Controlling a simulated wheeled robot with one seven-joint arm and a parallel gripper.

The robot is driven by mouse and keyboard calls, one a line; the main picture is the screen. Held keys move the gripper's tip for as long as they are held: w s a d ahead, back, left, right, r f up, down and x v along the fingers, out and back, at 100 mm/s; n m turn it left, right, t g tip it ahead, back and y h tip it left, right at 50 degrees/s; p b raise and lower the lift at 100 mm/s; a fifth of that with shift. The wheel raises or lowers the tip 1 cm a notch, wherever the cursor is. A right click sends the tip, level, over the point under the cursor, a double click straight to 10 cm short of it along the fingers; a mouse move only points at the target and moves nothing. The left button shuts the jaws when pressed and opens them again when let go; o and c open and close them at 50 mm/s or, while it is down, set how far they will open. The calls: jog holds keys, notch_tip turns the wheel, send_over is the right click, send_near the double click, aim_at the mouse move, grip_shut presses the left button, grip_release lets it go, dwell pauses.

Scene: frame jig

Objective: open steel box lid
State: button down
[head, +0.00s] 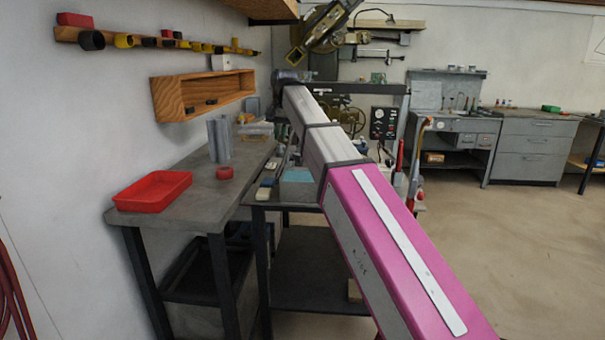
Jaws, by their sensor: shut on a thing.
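A small grey box (297,191) with a pale teal top area stands on the dark workbench, left of my arm's pink link. I take it for the steel box. My arm reaches forward over the bench, and its wrist bends down at the far end. My gripper (291,156) is small and partly hidden by my arm, just above and behind the box. It is shut at the box's lid. The lid itself and the exact contact are too small and covered to make out clearly.
A wooden shelf (203,93) hangs on the wall above. Small items lie beside the box. The floor (500,240) on the right is clear.

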jog(key=a, duration=0.2)
jog(key=shift+a+f, duration=0.1)
jog(key=shift+a, duration=0.35)
jog(key=shift+a+f, duration=0.2)
jog(key=shift+a, duration=0.4)
jog(key=shift+a+f, duration=0.2)
jog(key=shift+a, duration=0.35)
jog(key=c, duration=1.1)
grip_release()
jog(key=shift+w, duration=0.1)
